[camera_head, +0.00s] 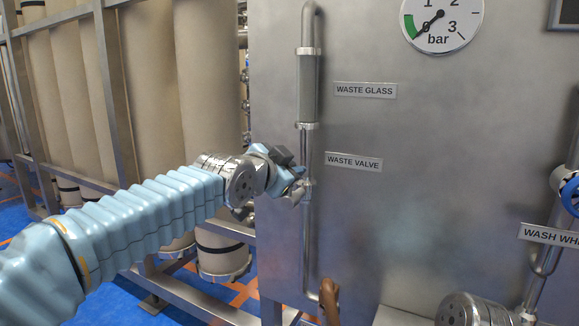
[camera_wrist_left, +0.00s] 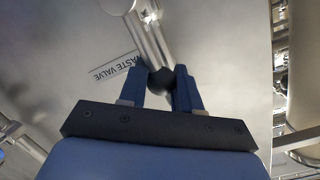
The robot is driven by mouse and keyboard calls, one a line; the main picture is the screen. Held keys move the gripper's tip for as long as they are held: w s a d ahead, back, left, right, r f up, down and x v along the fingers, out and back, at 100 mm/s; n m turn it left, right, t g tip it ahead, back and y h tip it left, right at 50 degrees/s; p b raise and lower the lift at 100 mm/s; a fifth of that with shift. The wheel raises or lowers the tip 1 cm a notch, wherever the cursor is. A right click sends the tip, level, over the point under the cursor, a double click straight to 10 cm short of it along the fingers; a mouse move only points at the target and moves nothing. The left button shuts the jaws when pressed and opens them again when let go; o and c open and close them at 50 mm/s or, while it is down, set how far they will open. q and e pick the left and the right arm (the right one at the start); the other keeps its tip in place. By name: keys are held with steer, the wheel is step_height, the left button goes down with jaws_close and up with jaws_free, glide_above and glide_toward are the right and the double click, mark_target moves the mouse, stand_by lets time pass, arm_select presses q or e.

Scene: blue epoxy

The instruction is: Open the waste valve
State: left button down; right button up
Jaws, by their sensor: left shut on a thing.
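The waste valve (camera_head: 307,188) sits on a vertical steel pipe, just below the label "WASTE VALVE" (camera_head: 353,162) on the steel panel. My left gripper (camera_head: 292,180) reaches it from the left and mostly hides its handle in the head view. In the left wrist view, the two blue fingers of my left gripper (camera_wrist_left: 160,82) are shut on a dark round knob (camera_wrist_left: 161,76), the valve's handle end. A steel pipe (camera_wrist_left: 150,40) runs behind the knob. The valve's exact angle is hard to tell. My right gripper is not in view.
Above the valve is a sight glass (camera_head: 308,88) labelled "WASTE GLASS" (camera_head: 365,90). A pressure gauge (camera_head: 441,20) is at the top. A blue handwheel (camera_head: 570,195) is at the right edge. Tall beige cylinders (camera_head: 150,80) stand in a steel frame at the left.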

arm_select(q)
steer(key=shift+f, duration=0.25)
steer(key=c, duration=0.9)
jaws_free()
steer(key=shift+o, duration=0.4)
steer(key=shift+r, duration=0.15)
steer(key=b+v, duration=0.3)
steer(key=v, duration=1)
steer(key=shift+s+a, duration=0.25)
steer(key=shift+s, duration=0.1)
